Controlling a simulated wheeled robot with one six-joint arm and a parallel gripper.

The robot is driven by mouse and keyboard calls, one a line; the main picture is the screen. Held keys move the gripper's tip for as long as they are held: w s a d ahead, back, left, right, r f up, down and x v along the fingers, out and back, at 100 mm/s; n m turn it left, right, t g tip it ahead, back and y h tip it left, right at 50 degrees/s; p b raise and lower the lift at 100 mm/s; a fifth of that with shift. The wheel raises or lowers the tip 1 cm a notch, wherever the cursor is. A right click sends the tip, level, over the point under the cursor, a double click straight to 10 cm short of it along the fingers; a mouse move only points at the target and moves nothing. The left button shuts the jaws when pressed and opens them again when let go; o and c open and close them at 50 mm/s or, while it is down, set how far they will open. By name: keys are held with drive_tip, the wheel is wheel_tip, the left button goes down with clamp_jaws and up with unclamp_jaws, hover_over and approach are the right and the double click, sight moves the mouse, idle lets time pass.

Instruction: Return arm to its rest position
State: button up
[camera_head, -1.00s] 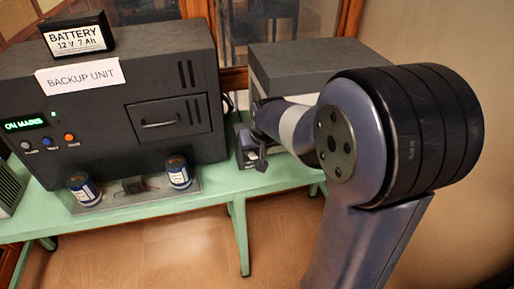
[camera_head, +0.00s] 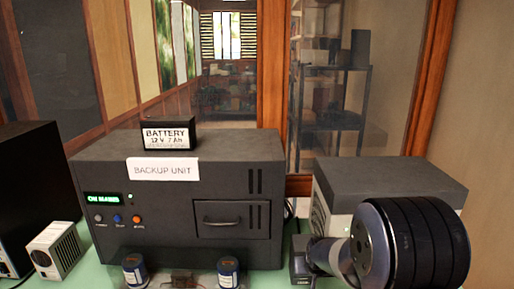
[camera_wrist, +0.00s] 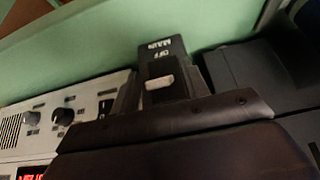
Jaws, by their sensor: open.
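My arm (camera_head: 408,245) is folded low at the right of the head view, in front of a dark grey-topped box. In the wrist view my gripper (camera_wrist: 163,92) is open, with dark fingers on either side of a small black switch box (camera_wrist: 162,52). The box is marked MAIN and OFF and has a pale lever (camera_wrist: 159,82). I cannot tell whether the fingers touch it. In the head view the gripper's fingers are not clear behind the arm.
The backup unit (camera_head: 170,215) stands on the green bench with a battery (camera_head: 168,135) on top. Two dark blue cylinders (camera_head: 134,270) (camera_head: 228,272) stand in front. The grey-topped box (camera_head: 390,180) is behind my arm. A panel with knobs (camera_wrist: 62,117) lies beside the gripper.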

drive_tip(key=shift+w+f, duration=0.25)
drive_tip(key=shift+f, duration=0.25)
